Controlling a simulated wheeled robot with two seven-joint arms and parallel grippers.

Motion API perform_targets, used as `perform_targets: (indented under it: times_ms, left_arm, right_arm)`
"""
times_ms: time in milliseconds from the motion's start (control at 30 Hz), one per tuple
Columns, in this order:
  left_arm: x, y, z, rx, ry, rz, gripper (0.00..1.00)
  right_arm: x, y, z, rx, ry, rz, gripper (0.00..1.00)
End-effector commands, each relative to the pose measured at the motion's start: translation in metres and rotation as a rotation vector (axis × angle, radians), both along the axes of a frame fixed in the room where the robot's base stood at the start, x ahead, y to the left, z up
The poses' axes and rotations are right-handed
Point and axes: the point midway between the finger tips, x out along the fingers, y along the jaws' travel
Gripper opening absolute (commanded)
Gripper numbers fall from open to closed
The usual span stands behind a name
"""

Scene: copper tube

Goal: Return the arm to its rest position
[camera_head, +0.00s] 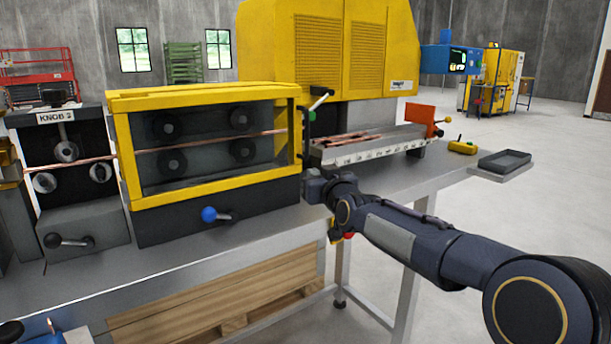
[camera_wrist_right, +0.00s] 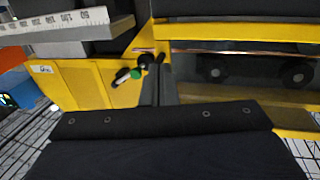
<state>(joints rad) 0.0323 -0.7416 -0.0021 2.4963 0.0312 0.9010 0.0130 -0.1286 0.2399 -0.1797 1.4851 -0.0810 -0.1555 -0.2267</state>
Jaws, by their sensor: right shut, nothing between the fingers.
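My right arm comes in from the lower right of the head view. A copper tube (camera_head: 270,132) runs through the roller box, apart from the gripper.
The bench (camera_head: 440,177) runs along the machines. A blue-knobbed lever (camera_head: 210,215) and a black-knobbed lever (camera_head: 54,240) stick out in front. A ruler-marked tray (camera_head: 385,148) with copper pieces stands behind the gripper. A dark tray (camera_head: 505,160) lies at the right. The floor at right is clear.

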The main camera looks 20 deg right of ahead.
Motion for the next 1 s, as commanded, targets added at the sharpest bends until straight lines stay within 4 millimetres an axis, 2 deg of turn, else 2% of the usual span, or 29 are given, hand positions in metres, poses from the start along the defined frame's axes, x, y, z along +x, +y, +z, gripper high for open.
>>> perform_targets:
  times_ms: [33, 200, 333, 567, 667, 767, 1000]
  left_arm:
    - [0.000, 0.000, -0.003, 0.000, -0.001, 0.000, 0.36]
    - [0.000, 0.000, -0.007, 0.000, -0.001, 0.000, 0.36]
    - [0.000, 0.000, -0.009, 0.000, -0.001, 0.000, 0.36]
    - [0.000, 0.000, -0.009, 0.000, -0.001, 0.000, 0.36]
    - [0.000, 0.000, -0.009, 0.000, -0.001, 0.000, 0.36]
    - [0.000, 0.000, -0.009, 0.000, -0.001, 0.000, 0.36]
    - [0.000, 0.000, -0.009, 0.000, -0.001, 0.000, 0.36]
  right_arm:
    - [-0.012, -0.003, 0.000, 0.001, -0.004, -0.002, 0.00]
    - [-0.039, -0.009, 0.000, 0.001, -0.003, -0.001, 0.00]
    - [-0.051, -0.012, 0.000, 0.000, -0.001, -0.001, 0.00]
    - [-0.057, -0.013, 0.000, 0.002, 0.004, 0.000, 0.00]
    - [-0.073, -0.012, -0.010, 0.029, 0.053, 0.010, 0.00]
    - [-0.111, -0.005, -0.038, 0.092, 0.175, 0.037, 0.00]
    - [-0.247, 0.040, -0.139, 0.263, 0.583, 0.125, 0.00]
